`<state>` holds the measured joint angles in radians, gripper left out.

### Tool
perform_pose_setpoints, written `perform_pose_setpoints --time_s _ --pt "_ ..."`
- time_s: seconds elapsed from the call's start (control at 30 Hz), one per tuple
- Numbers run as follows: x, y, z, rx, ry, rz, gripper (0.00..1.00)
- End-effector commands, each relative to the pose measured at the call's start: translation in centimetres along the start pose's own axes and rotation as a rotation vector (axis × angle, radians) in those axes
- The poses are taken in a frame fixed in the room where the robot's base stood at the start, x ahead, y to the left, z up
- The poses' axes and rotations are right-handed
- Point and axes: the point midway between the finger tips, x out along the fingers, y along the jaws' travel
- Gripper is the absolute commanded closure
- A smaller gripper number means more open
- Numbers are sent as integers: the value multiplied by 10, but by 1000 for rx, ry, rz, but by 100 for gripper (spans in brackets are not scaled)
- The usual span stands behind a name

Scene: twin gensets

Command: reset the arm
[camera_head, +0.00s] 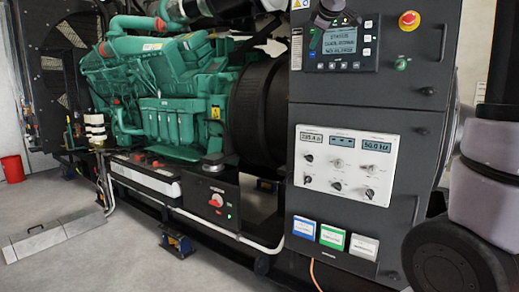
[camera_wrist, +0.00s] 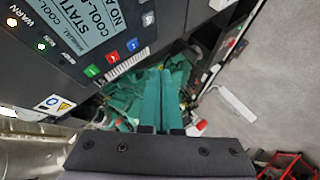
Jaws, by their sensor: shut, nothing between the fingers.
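My gripper (camera_wrist: 158,76) shows in the wrist view as two teal fingers lying together, with nothing between them. In the head view, my gripper (camera_head: 314,46) hangs from the top edge in front of the left part of the controller. The controller display (camera_head: 340,40) has text lines and small buttons around it. The display also fills the upper left of the wrist view (camera_wrist: 85,22), tilted and close, with green, red and blue buttons along its edge. I cannot tell the exact gap between fingers and panel.
A dark cabinet (camera_head: 420,120) carries a red emergency button (camera_head: 409,20), a white meter panel (camera_head: 345,163) and coloured labels. The green engine (camera_head: 165,90) stands behind at left. Grey floor (camera_head: 90,260) is open at front left.

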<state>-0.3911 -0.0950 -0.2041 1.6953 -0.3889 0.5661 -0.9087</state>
Motion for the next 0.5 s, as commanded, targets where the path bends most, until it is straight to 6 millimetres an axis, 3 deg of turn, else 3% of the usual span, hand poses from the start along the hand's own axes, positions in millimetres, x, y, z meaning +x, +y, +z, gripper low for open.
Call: perform_pose_setpoints --time_s 0.07,0.2,0.4,0.5 --pt "-31 -24 38 199 -34 -50 100" --pt "-87 -93 100 615 -123 -150 100" --pt "-150 -204 162 1132 -282 -239 100" --pt "-168 -248 181 1312 -350 -255 100"
